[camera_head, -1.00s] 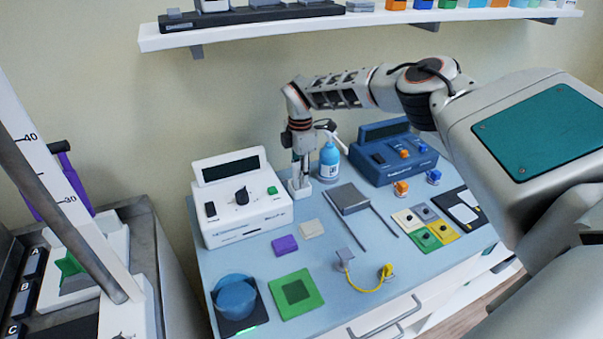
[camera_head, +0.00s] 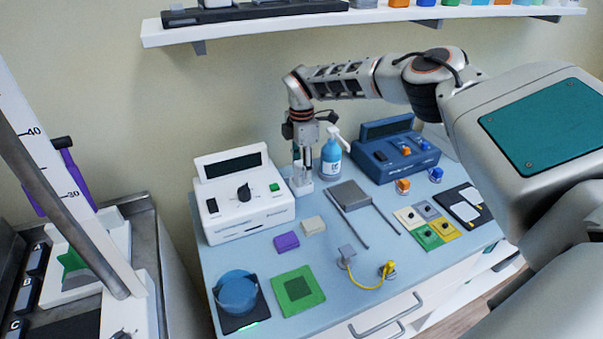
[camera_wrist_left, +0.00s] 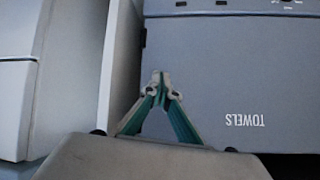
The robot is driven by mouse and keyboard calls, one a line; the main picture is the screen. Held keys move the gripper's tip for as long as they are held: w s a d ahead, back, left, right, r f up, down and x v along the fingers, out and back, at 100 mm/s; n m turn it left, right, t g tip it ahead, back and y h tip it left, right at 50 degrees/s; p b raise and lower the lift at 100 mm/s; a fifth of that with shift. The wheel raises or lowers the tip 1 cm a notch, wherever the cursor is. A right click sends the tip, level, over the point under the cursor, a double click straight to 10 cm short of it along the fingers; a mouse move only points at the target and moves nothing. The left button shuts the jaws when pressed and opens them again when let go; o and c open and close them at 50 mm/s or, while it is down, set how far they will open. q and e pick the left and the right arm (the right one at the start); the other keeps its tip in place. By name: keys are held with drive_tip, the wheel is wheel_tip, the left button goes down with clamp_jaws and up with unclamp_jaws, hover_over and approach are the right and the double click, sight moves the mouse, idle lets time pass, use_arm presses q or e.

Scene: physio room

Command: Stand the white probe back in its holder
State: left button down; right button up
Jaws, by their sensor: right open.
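My right gripper (camera_head: 302,164) points down at the back of the blue worktop. It is open, with its fingertips just above a small white holder (camera_head: 301,187) between the white device and the blue bottle. A pale upright piece shows by the fingers; it may be the white probe, but it is too small and covered to tell it from the holder or whether it is fully seated. My left gripper (camera_wrist_left: 160,88) shows only in the left wrist view. Its fingertips meet and hold nothing visible.
A white device (camera_head: 240,195) stands left of the holder, and a blue pump bottle (camera_head: 331,158) stands close on its right. A blue device (camera_head: 396,150) is further right. A wall shelf (camera_head: 370,17) runs above my right arm. A grey panel marked TOWELS (camera_wrist_left: 225,75) faces my left gripper.

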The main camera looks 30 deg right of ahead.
drive_tip(key=shift+r+b, duration=0.35)
drive_tip(key=shift+r, duration=2.55)
